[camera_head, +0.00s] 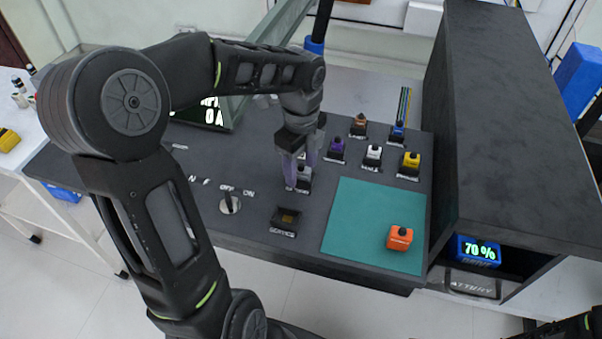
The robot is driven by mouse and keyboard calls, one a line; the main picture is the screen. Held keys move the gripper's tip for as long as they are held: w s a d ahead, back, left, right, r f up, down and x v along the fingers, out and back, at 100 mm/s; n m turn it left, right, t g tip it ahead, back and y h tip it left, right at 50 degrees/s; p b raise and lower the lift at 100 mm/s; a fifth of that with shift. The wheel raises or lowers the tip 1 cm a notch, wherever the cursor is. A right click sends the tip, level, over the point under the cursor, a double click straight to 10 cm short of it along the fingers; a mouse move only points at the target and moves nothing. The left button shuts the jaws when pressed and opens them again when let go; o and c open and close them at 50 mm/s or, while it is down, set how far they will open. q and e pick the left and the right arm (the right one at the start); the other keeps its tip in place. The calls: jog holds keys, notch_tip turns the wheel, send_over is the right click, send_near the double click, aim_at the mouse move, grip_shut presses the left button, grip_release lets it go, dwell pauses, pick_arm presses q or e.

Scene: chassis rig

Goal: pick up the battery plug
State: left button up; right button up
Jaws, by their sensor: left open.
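An orange plug (399,238) sits on the green mat (372,205), near its front right; its label is too small to read, so I cannot tell whether it is the battery plug. A grey plug (304,178) stands on the dark panel left of the mat. My left gripper (300,172) points down over the grey plug with its fingers apart. The fingers partly hide that plug, and I cannot tell whether they touch it.
Purple (337,147), white (373,154), yellow (411,160), brown (360,122) and blue (398,130) plugs stand close by. A service socket (286,219) and a round switch (229,203) lie nearer. A tall dark housing (500,120) bounds the right; its blue display (478,251) reads 70 %.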

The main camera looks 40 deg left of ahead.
pick_arm(q)
jog(key=shift+c, duration=0.2)
grip_shut()
dwell(0.6)
